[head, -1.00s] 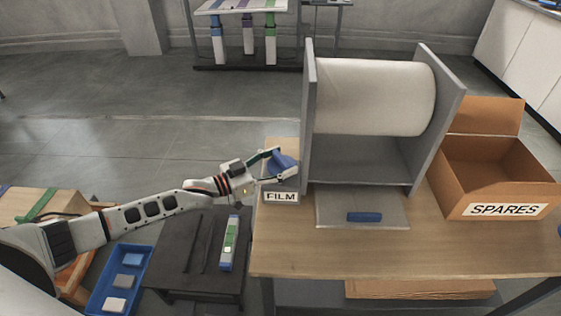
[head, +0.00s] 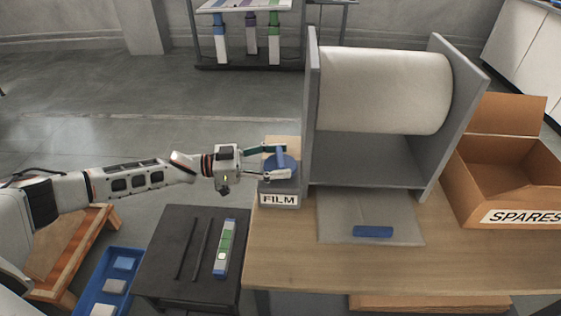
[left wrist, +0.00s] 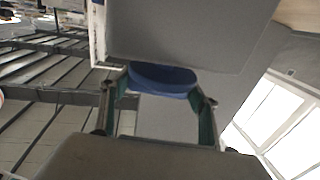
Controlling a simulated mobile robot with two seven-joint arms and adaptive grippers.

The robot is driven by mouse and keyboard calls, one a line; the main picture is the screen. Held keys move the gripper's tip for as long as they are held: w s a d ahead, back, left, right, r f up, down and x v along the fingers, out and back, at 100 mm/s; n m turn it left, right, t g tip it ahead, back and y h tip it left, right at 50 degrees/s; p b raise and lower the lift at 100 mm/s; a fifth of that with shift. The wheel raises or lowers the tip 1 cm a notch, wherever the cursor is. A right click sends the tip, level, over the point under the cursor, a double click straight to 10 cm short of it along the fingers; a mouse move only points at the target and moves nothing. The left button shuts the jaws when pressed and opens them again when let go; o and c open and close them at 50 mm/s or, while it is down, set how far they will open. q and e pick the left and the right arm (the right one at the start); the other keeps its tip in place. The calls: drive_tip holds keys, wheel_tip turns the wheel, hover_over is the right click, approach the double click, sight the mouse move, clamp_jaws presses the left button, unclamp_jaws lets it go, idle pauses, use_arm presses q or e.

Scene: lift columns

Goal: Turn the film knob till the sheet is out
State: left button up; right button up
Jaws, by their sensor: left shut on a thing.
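The knob also shows in the left wrist view (left wrist: 163,78), between the two fingers (left wrist: 157,100). A large white film roll (head: 385,92) hangs between two grey side plates. A pale grey sheet (head: 340,215) lies flat on the table in front of the stand, with a blue bar (head: 373,232) near its front edge. My right gripper is not in view.
An open carton marked SPARES (head: 508,170) stands right of the roll stand (head: 312,120). A dark low table (head: 165,262) with a striped stick (head: 225,248) and a blue tray (head: 110,280) are at the lower left. The wooden table's front (head: 400,268) is clear.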

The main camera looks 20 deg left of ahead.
use_arm(q)
drive_tip(key=shift+r, duration=0.15)
drive_tip(key=o, duration=1.1)
drive_tip(key=shift+a, duration=0.15)
drive_tip(key=v, duration=1.1)
drive_tip(key=shift+s+a, duration=0.1)
drive_tip(key=shift+a, duration=0.25)
